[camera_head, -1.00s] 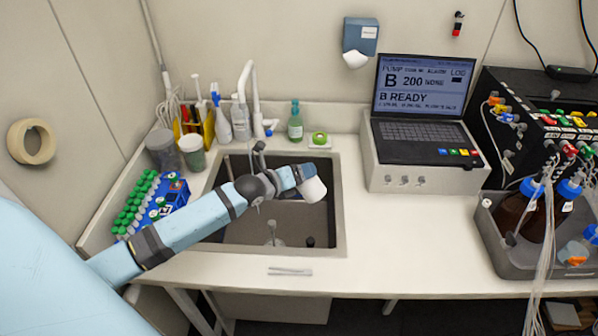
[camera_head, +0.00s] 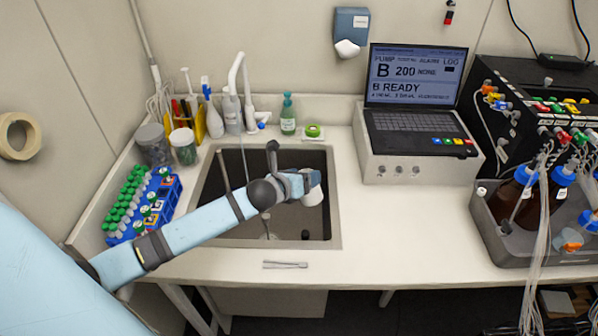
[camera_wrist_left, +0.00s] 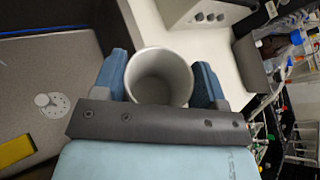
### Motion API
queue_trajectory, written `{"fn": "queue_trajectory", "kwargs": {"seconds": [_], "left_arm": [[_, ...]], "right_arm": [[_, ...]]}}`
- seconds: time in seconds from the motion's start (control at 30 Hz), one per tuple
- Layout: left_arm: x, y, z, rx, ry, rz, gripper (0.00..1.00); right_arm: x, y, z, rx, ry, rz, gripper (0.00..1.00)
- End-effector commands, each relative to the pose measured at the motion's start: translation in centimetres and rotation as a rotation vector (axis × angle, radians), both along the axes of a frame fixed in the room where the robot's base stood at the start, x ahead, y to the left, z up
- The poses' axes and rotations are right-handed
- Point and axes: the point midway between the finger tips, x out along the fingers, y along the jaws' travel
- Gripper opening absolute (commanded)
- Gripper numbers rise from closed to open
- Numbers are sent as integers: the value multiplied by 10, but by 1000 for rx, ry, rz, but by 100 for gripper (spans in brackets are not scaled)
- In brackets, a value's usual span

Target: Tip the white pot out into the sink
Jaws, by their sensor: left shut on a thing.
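The white pot (camera_head: 313,196) is in my left gripper (camera_head: 312,180), held above the right part of the sink (camera_head: 337,215). In the left wrist view the pot (camera_wrist_left: 160,75) sits between the two blue fingers of my left gripper (camera_wrist_left: 160,82), which are shut on its sides. Its round mouth faces the wrist camera and the inside looks pale grey, with no contents that I can make out. In the head view the gripper partly hides the pot, so its exact tilt is hard to tell. My right gripper is not in view.
A faucet (camera_head: 234,75) rises behind the sink. A soap bottle (camera_head: 288,115) stands at the sink's back edge, and a blue tube rack (camera_head: 160,195) stands left of it. Tweezers (camera_head: 285,265) lie in front. A laptop (camera_head: 415,95) sits to the right.

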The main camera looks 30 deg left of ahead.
Motion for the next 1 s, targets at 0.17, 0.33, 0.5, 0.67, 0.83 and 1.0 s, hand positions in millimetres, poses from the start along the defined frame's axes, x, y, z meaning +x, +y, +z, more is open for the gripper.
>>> {"fn": "queue_trajectory", "kwargs": {"seconds": [0.17,0.33,0.5,0.67,0.83,1.0], "left_arm": [[0,-4,-6,25,0,0,40],[0,-9,-11,69,1,-1,40],[0,-17,-19,143,4,-1,40],[1,-21,-24,197,5,0,40],[1,-22,-25,304,8,-1,40],[0,-22,-30,384,9,0,40]], "right_arm": [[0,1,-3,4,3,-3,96],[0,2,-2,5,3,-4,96],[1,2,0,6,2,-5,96],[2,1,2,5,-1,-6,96],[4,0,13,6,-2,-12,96],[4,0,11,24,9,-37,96]]}}
